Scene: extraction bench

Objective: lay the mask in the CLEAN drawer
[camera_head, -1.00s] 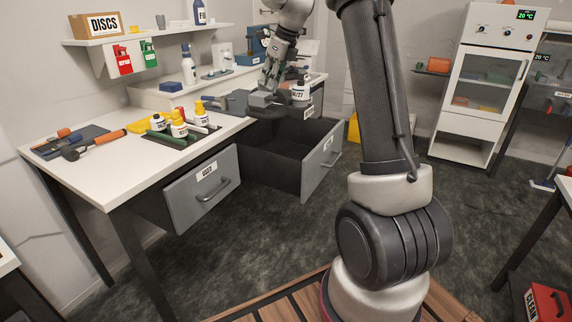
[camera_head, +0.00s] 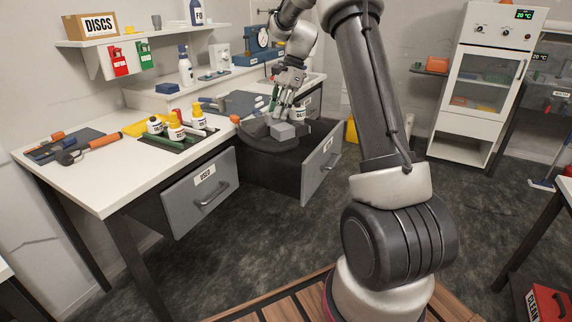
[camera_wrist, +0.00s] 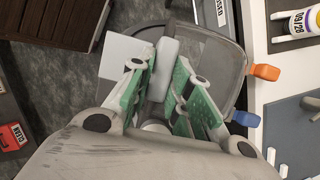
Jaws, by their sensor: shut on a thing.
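My gripper (camera_head: 284,112) is shut on the mask (camera_head: 256,129), a dark curved piece with a pale grey block (camera_head: 288,131) at its near side. In the wrist view the green-padded fingers (camera_wrist: 168,85) close on the grey part, with the dark mesh-like body of the mask (camera_wrist: 222,62) to their right. Orange (camera_wrist: 266,72) and blue (camera_wrist: 247,118) ends show at its edge. The mask hangs over the open dark drawer (camera_head: 268,174), apart from its floor as far as I can tell. The open drawer's front (camera_head: 320,165) has a label too small to read.
The drawer marked USED (camera_head: 200,195) is at the left. A white cabinet (camera_head: 485,85) is at the right.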

